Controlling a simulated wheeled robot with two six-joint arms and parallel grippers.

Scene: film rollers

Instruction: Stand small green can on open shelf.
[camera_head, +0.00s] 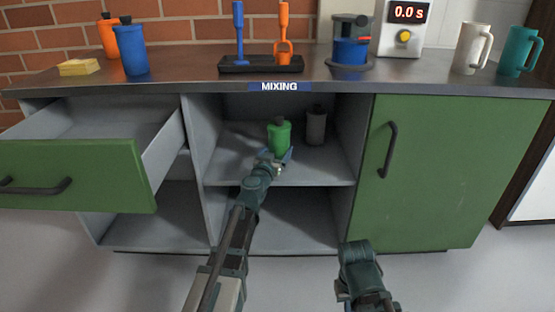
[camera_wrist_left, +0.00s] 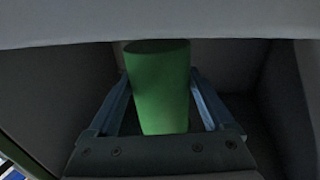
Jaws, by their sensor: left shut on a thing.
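The small green can (camera_head: 279,137) is upright over the upper board of the open shelf (camera_head: 230,172), in the middle bay under the MIXING label. My left gripper (camera_head: 276,155) reaches into the bay from the front and is shut on the can, its fingers on either side of it. The left wrist view shows the green can (camera_wrist_left: 160,88) between the two blue fingers. I cannot tell whether the can's base touches the board. My right gripper is not clearly seen; only part of my right arm shows at the bottom.
A grey can (camera_head: 316,126) stands to the right on the same shelf. An open drawer (camera_head: 75,175) juts out at the left, and a shut green door (camera_head: 425,170) is at the right. The worktop above holds bottles, a tool rack, a timer and mugs (camera_head: 470,48).

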